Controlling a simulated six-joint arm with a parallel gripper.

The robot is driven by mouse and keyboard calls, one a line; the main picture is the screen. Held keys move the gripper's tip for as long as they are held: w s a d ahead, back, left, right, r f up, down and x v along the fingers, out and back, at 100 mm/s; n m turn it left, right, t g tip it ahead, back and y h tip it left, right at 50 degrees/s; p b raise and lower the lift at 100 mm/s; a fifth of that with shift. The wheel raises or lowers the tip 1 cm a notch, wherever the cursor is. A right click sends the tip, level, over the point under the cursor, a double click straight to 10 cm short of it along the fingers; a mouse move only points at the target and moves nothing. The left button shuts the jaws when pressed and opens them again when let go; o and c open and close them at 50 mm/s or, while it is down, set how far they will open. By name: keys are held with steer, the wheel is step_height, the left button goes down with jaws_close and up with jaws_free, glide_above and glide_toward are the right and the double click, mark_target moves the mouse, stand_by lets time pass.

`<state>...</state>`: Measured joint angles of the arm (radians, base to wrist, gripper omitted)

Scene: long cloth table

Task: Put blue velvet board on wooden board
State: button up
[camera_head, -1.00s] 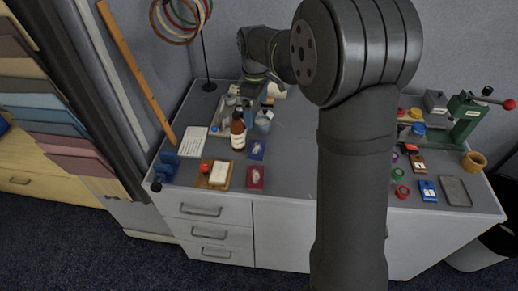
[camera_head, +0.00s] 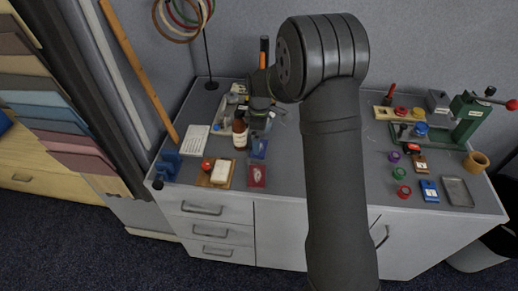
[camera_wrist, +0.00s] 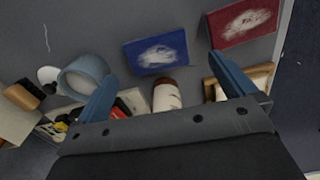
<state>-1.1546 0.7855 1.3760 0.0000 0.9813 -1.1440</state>
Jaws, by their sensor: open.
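The blue velvet board (camera_head: 259,150) lies on the grey table with a whitish patch on its face. In the wrist view it (camera_wrist: 155,52) lies ahead of my gripper (camera_wrist: 163,68), roughly between the fingertip directions. My gripper is open and empty, and its two blue fingers are apart. The wooden board (camera_head: 204,180) lies to the left and nearer the table's front edge, bearing a whitish block and a small red-orange item. In the wrist view it is partly hidden behind the right finger.
A red board (camera_head: 256,175) lies in front of the blue one. A brown bottle (camera_head: 239,133) stands close to its left. A blue-grey container (camera_wrist: 84,76) is near the left finger. The middle of the table is clear; tools and coloured pots (camera_head: 399,173) are at the right.

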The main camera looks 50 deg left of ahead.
steer(key=shift+a+f, duration=0.15)
steer(key=shift+f, duration=1.2)
steer(key=shift+a+f, duration=0.1)
steer(key=shift+f, duration=1.2)
steer(key=c, duration=0.9)
